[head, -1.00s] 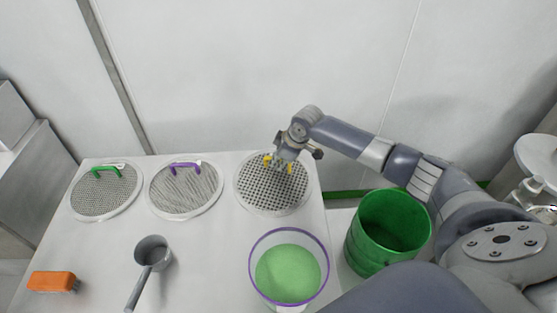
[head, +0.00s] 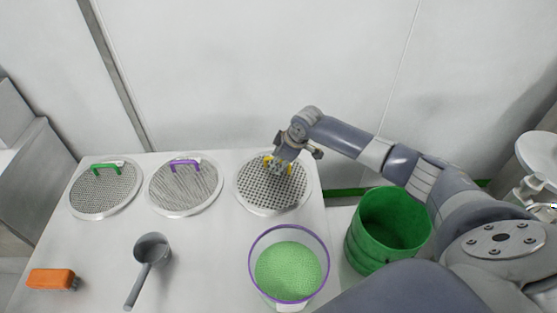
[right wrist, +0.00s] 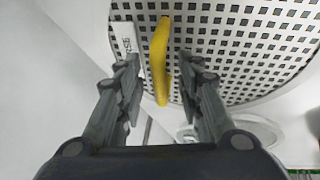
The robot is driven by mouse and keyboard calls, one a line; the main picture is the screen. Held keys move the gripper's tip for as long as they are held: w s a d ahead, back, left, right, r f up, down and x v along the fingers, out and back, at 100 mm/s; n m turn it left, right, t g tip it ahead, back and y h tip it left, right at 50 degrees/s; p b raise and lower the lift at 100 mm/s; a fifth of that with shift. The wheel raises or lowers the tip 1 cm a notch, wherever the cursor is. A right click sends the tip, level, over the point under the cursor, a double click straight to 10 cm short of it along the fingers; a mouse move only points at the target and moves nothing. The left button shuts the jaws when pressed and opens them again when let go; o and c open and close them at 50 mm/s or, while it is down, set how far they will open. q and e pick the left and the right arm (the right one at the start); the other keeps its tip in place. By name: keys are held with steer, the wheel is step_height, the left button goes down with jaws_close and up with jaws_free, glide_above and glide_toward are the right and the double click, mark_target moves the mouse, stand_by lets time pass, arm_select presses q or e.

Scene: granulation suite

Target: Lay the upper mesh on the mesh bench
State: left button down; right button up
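A round mesh with square holes and a yellow handle lies flat on the white bench at the back right (head: 262,200). In the right wrist view its yellow handle (right wrist: 159,50) runs between my right gripper's fingers, with a white label beside it. My right gripper (head: 280,165) is over this handle; in the right wrist view (right wrist: 158,78) its fingers stand open, one on each side of the handle, with gaps visible. A mesh with a purple handle (head: 185,195) and one with a green handle (head: 103,196) lie to the left. My left gripper is out of view.
The white bench (head: 205,255) also bears a grey scoop (head: 152,250), an orange brush (head: 50,279) and a clear purple-rimmed container of green granules (head: 289,270). A green drum (head: 370,245) stands right of the bench. The wall is close behind.

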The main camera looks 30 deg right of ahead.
steer(key=v, duration=1.2)
stand_by(0.3)
